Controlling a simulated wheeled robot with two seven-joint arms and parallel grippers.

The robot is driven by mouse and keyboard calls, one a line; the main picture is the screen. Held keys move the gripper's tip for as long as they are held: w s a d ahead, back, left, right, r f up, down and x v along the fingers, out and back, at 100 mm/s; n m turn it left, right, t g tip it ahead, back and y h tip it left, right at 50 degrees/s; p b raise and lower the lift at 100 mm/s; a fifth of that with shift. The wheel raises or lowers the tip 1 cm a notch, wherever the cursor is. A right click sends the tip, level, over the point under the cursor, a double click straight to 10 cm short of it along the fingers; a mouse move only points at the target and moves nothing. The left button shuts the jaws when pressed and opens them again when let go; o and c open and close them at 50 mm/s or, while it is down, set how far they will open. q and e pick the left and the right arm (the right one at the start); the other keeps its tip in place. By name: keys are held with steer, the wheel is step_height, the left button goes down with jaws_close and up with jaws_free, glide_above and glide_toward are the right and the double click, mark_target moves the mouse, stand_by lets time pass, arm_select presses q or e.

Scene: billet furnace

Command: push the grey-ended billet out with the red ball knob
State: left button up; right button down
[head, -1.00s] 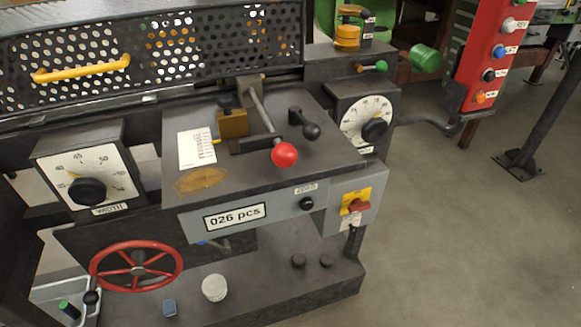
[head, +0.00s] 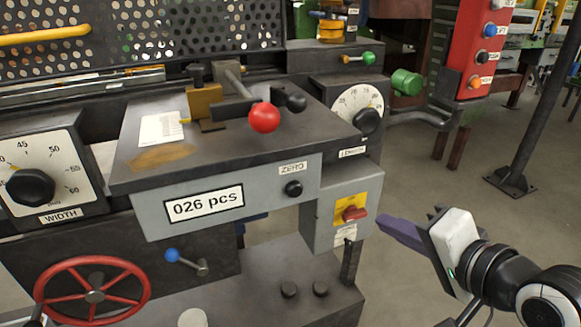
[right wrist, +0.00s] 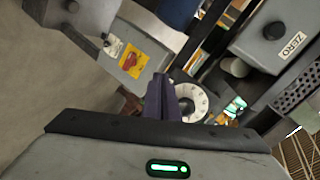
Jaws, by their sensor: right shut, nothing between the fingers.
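The red ball knob (head: 264,117) sits at the end of a lever on the dark top of the machine (head: 230,145), with a yellow-brown block (head: 204,101) behind it. My right gripper (head: 382,224) has purple fingers, shut and empty. It points left beside the grey box with the red switch, below and right of the knob and well apart from it. In the right wrist view the shut fingers (right wrist: 163,88) point toward the machine; the red ball knob cannot be made out there. I cannot make out a grey-ended billet. My left gripper is out of view.
The red switch (head: 353,214) on its yellow plate is nearest my right fingers. A black-knobbed lever (head: 293,101) stands right beside the red knob. The LENGTH dial (head: 362,110) and green cylinder (head: 406,82) stand farther right. Open floor (head: 430,190) lies right of the machine.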

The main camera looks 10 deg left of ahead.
steer(key=s+a+r+y+b, duration=0.2)
steer(key=a+r, duration=0.1)
steer(key=r, duration=0.8)
arm_select(q)
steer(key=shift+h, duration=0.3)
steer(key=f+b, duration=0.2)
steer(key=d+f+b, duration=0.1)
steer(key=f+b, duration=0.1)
steer(key=b, duration=0.1)
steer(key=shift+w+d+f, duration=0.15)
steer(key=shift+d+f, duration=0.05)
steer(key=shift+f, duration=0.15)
arm_select(e)
steer(key=s+a+r+m, duration=0.1)
steer(key=s+r, duration=0.4)
steer(key=s, duration=0.3)
steer(key=s+a+r+m+y, duration=0.1)
steer(key=s+r, duration=0.5)
steer(key=s, duration=0.2)
steer(key=shift+a+r+m+y, duration=0.15)
steer(key=shift+m+y, duration=0.15)
steer(key=shift+s, duration=0.1)
